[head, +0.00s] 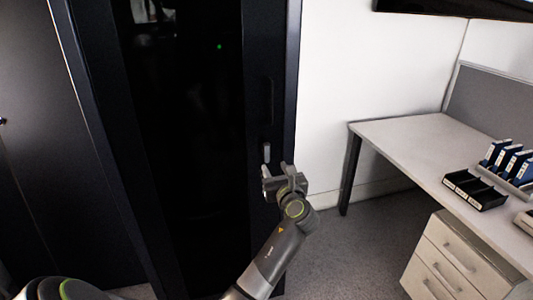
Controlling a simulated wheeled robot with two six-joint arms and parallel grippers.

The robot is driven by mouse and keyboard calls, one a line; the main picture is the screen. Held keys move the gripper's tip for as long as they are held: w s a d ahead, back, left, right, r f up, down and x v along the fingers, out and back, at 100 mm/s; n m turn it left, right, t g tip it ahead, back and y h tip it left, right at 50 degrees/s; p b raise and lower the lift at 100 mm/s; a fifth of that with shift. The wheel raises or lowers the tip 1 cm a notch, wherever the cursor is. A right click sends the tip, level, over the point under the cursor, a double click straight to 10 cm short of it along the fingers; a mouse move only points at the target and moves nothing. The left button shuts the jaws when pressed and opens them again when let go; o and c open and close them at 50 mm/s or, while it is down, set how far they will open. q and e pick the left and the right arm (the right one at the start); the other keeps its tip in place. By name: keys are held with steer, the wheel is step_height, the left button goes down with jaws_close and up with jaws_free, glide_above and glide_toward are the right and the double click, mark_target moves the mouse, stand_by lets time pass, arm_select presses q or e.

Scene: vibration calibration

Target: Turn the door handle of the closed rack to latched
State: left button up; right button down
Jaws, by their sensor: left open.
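The closed rack (190,150) is a tall black cabinet with a dark glass door, left of the middle in the head view. Its door handle (266,150) is a small grey lever on the right door frame, pointing roughly up and down. My left gripper (276,170) is open, with its fingertips just below the handle in the picture. I cannot tell whether a finger touches it. The lower end of the handle is close to the fingers and partly hidden. My right gripper is not in view.
A dark recessed strip (268,100) sits above the handle on the door frame. A desk (400,139) with blue binders (507,160) and a black tray (474,190) stands at the right, over a drawer unit (452,258). Grey floor (350,245) is clear between rack and desk.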

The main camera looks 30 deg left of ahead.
mark_target(267, 155)
arm_select(q)
steer(key=x, duration=0.9)
steer(key=shift+w+a, duration=0.2)
steer(key=shift+c, duration=0.5)
jaws_close()
